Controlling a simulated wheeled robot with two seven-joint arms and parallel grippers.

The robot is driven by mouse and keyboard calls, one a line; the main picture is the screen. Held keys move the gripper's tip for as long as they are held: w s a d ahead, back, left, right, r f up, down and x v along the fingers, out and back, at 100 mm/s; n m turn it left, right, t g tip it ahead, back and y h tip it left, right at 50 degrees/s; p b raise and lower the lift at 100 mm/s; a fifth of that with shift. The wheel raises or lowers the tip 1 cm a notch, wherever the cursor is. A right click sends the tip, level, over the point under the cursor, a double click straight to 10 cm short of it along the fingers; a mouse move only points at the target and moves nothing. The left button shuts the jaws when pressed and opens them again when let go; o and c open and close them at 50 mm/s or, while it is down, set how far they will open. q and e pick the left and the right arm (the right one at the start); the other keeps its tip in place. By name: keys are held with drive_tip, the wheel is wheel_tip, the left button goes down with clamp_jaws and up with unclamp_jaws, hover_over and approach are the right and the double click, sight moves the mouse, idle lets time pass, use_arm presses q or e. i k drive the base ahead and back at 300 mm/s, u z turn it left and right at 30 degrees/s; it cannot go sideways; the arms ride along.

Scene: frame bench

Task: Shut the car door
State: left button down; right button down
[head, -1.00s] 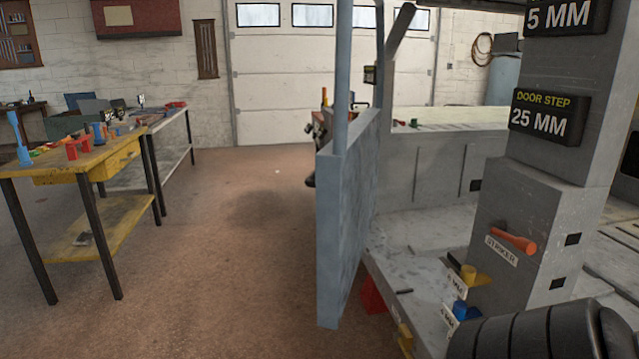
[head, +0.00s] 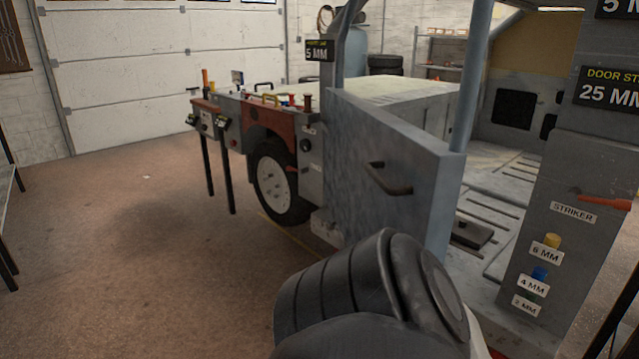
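The car door (head: 370,165) is a blue-grey panel with a window frame, in the middle of the head view. It stands ajar, its near edge apart from the grey pillar (head: 550,180) on the right. A dark handle (head: 388,180) sits on its outer face. The pillar carries an orange striker (head: 603,202) above a "STRIKER" label. One of my arm links covers the bottom middle, in front of the door's lower part. Neither gripper shows.
A front wheel (head: 275,182) and a small bench with tools (head: 215,118) stand left of the door. The floor (head: 130,240) at left is clear. Coloured gauge plugs (head: 541,273) sit low on the pillar.

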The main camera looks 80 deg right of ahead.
sight(382, 170)
drive_tip(key=z, duration=2.75)
drive_tip(key=k, duration=1.2)
drive_tip(key=u, duration=0.8)
drive_tip(key=i, duration=1.35)
drive_tip(key=z, duration=0.5)
